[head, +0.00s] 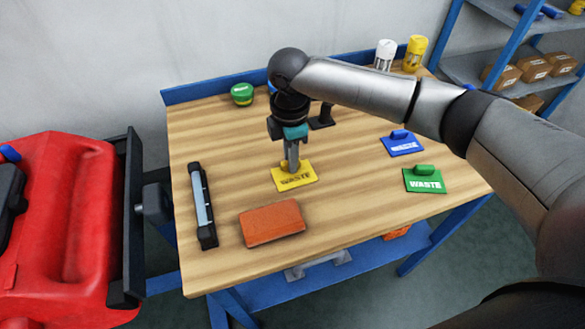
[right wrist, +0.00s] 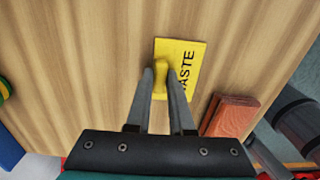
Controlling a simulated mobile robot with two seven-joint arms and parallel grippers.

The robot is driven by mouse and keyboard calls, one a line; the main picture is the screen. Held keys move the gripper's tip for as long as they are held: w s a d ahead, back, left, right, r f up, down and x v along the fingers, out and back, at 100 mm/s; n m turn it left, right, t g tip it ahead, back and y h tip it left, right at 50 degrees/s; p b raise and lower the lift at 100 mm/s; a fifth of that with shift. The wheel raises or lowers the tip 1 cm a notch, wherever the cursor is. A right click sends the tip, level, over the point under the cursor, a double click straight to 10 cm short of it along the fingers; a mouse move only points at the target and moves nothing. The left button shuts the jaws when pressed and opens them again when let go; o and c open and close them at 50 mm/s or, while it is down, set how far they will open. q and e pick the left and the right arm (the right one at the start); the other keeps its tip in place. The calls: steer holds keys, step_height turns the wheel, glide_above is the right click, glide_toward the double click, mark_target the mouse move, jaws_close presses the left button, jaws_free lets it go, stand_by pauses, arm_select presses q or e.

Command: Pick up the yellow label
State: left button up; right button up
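The yellow label (head: 295,179) is a flat plate reading "WASTE" with a raised yellow grip, lying on the wooden table top. My right gripper (head: 291,168) points straight down over it. In the right wrist view the label (right wrist: 190,54) lies just ahead of my right gripper (right wrist: 160,72). The two fingers stand on either side of its yellow grip and appear to touch it, leaving no clear gap. The plate appears to rest flat on the wood. The fingers hide part of the grip. My left gripper is not in view.
A brick-red block (head: 272,222) and a black-and-blue bar (head: 202,205) lie near the front left. Blue (head: 402,144) and green (head: 424,180) labels lie right. A green round container (head: 242,94) and white (head: 384,56) and yellow (head: 415,54) canisters stand at the back.

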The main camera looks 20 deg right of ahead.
jaws_close()
